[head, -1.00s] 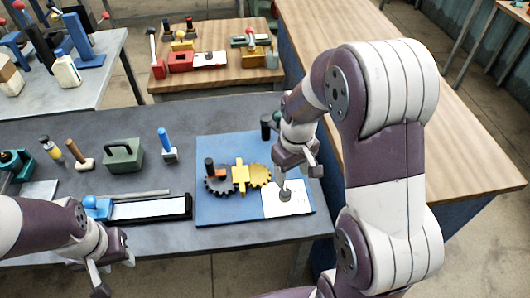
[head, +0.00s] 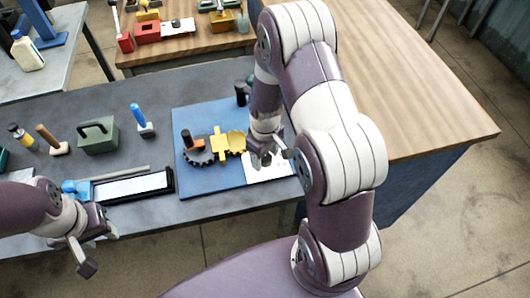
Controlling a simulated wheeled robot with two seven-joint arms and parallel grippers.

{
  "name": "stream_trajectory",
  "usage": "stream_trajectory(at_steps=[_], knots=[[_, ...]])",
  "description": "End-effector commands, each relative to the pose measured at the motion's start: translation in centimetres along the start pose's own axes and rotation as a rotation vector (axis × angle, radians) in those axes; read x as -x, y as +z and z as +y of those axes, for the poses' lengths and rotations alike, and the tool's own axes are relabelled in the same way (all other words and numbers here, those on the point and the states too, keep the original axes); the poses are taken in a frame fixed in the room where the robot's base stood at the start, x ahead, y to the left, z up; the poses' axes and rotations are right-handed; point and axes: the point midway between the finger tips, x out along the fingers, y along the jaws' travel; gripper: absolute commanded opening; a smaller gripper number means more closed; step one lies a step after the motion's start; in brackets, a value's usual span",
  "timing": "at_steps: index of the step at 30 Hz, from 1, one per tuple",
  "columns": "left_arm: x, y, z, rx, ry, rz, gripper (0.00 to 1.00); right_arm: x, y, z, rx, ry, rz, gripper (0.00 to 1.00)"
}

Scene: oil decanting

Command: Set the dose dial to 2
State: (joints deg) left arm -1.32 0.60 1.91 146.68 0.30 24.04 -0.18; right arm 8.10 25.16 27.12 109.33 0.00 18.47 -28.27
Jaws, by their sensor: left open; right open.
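The blue board (head: 205,187) lies on the grey bench and carries a white plate (head: 278,172) at its front right corner. The dose dial is not clearly visible now; my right gripper covers the spot on the white plate where a small grey knob showed earlier. My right gripper (head: 266,160) is open and points down over that plate. Whether its fingers touch the knob cannot be told. My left gripper (head: 97,251) is open and empty, in front of the bench's front edge at the left. No dial numbers are legible.
A dark gear (head: 200,156) and yellow gears (head: 235,142) sit on the board left of my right gripper. A black-framed tray (head: 132,187), a green box (head: 98,136) and a blue-handled tool (head: 141,120) stand further left. A wooden table (head: 400,90) adjoins at right.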

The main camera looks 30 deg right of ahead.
Motion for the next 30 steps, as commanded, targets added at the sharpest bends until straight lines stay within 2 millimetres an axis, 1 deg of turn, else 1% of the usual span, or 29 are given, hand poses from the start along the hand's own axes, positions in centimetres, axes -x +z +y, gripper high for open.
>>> stream_trajectory(at_steps=[5, 6, 8, 9, 11, 17, 22, 26, 30], knots=[[-0.02, 0.00, 0.00, 0.000, 0.000, 0.000, 0.43, -0.03, -0.03, 0.02, 0.000, 0.000, 0.001, 0.65], [-0.02, 0.00, 0.00, 0.000, 0.000, 0.000, 0.43, -0.02, -0.03, 0.02, 0.000, 0.000, 0.001, 0.62], [-0.02, 0.00, 0.00, 0.000, 0.000, 0.000, 0.43, -0.01, -0.03, 0.02, 0.000, 0.001, 0.001, 0.42], [-0.02, 0.00, 0.00, 0.000, 0.000, 0.000, 0.43, -0.01, -0.03, 0.02, 0.000, 0.001, 0.001, 0.29], [-0.02, 0.00, 0.00, 0.000, 0.000, 0.000, 0.43, 0.00, -0.03, 0.02, 0.000, 0.001, 0.001, 0.10], [0.03, -0.01, 0.00, 0.000, 0.000, 0.000, 0.43, 0.05, -0.03, 0.02, -0.004, 0.000, 0.001, 0.09], [0.20, -0.03, 0.00, 0.000, 0.000, 0.000, 0.43, 0.14, -0.05, 0.05, -0.043, 0.001, 0.001, 0.09], [0.46, -0.06, 0.00, 0.000, 0.000, 0.000, 0.43, 0.20, -0.08, 0.09, -0.109, 0.001, 0.002, 0.09], [0.82, -0.10, 0.00, 0.000, 0.000, 0.000, 0.43, 0.26, -0.09, 0.13, -0.217, 0.001, 0.002, 0.09]])
